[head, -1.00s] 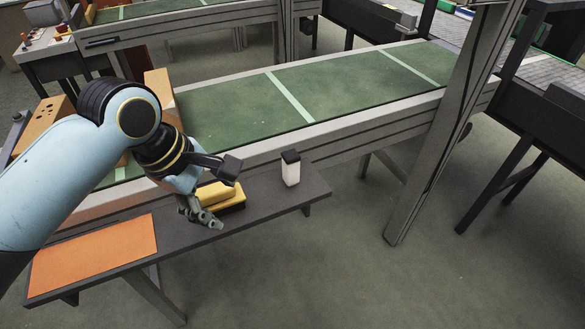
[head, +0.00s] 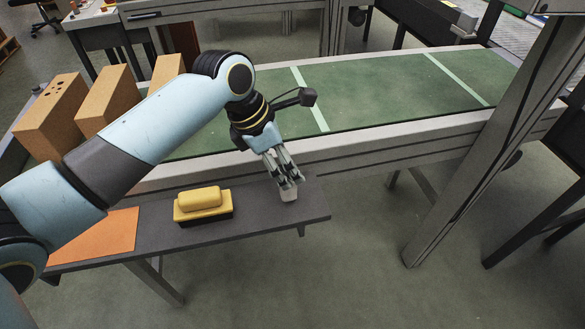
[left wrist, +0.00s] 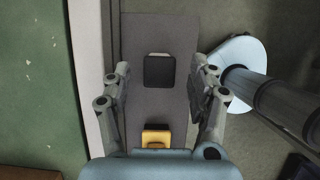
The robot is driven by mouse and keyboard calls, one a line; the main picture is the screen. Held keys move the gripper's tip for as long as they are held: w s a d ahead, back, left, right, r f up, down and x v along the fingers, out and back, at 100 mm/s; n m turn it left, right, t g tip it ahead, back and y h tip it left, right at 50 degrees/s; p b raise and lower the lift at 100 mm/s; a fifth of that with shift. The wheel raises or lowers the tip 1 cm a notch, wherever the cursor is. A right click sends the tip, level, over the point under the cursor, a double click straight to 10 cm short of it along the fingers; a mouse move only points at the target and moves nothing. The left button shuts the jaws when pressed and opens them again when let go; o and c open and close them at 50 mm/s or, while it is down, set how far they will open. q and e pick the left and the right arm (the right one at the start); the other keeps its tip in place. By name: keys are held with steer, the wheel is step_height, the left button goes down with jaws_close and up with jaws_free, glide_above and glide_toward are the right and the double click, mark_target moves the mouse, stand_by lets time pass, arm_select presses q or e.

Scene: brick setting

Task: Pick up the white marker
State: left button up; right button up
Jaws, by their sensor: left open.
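The white marker (head: 289,195) is a short, blocky white piece with a black cap, upright near the right end of the dark grey shelf. In the head view my left gripper (head: 287,184) comes down over it and hides its cap and upper part. In the left wrist view the marker's black cap (left wrist: 159,71) shows between the two open fingers, with a gap on each side and a thin white edge above it. My left gripper is open and holds nothing. My right gripper is not in view.
A yellow and black brush-like block (head: 202,205) lies left of the marker on the shelf (head: 255,215). An orange mat (head: 105,236) lies farther left. The green conveyor (head: 385,97) with its grey side rail runs behind. Cardboard boxes (head: 105,100) stand on it at left.

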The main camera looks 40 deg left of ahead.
arm_select(q)
steer(key=shift+w+d+f, duration=0.15)
steer(key=shift+f, duration=0.55)
steer(key=x, duration=0.4)
steer(key=shift+f+b, duration=0.3)
steer(key=shift+f, duration=0.3)
steer(key=c, duration=0.3)
jaws_close()
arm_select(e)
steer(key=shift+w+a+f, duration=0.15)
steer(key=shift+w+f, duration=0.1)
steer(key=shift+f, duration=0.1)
arm_select(q)
step_height(320, 180, up, 10)
steer(key=shift+r+p, duration=0.1)
steer(key=shift+p, duration=0.45)
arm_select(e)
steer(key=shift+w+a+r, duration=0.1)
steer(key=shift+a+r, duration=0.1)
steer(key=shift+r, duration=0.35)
